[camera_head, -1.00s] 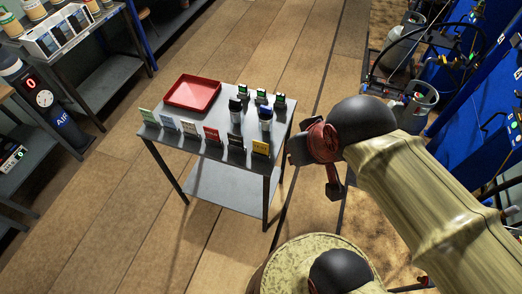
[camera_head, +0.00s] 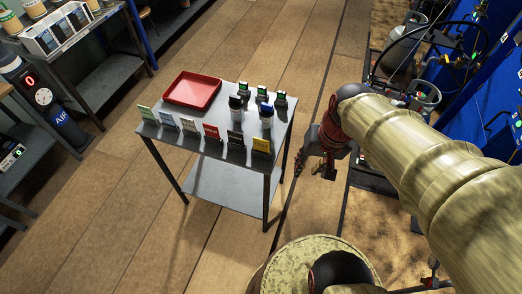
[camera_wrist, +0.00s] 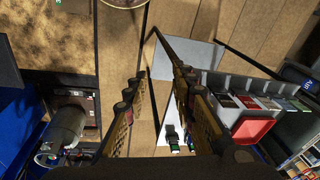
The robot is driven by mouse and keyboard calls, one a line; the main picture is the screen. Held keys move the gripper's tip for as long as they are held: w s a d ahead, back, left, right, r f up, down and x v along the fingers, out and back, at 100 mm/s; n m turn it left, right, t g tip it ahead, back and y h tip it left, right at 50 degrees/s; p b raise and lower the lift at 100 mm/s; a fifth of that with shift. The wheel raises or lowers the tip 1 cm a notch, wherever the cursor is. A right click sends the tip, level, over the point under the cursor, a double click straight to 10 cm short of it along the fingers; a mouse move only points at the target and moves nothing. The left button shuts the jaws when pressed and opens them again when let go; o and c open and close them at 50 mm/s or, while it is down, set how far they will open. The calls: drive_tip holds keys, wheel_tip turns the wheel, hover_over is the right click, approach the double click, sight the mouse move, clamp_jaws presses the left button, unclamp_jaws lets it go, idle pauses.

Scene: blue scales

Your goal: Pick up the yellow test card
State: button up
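The yellow test card (camera_head: 261,146) stands upright in a dark holder at the front right corner of the small grey table (camera_head: 208,158). It is the rightmost of a row of cards along the front edge. My gripper (camera_head: 313,170) is to the right of the table and apart from the card. In the wrist view my gripper (camera_wrist: 160,72) has its two fingers spread with nothing between them. I cannot make out the yellow card in the wrist view.
A black card (camera_head: 235,140), a red card (camera_head: 211,132) and several paler cards stand left of the yellow one. Gas cylinders stand at right.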

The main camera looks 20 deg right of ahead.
wheel_tip(320, 180, down, 7)
drive_tip(key=w+m+g+y, duration=0.1)
drive_tip(key=w+m+y, duration=0.15)
drive_tip(key=m, duration=0.25)
drive_tip(key=m+t+y+b, duration=0.2)
drive_tip(key=m+t+y, duration=0.45)
drive_tip(key=m, duration=0.95)
approach(261, 140)
drive_tip(key=w+a+f, duration=0.1)
drive_tip(key=w+f, duration=0.1)
drive_tip(key=x, duration=0.2)
drive_tip(key=b+x, duration=0.1)
drive_tip(key=x, duration=0.1)
drive_tip(key=b+x, duration=0.1)
drive_tip(key=x, duration=0.1)
drive_tip(key=shift+s+a, duration=0.2)
drive_tip(key=shift+a, duration=0.2)
drive_tip(key=shift+w+a+f+b, duration=0.2)
drive_tip(key=shift+w+a+b, duration=0.2)
drive_tip(key=shift+a, duration=0.05)
clamp_jaws()
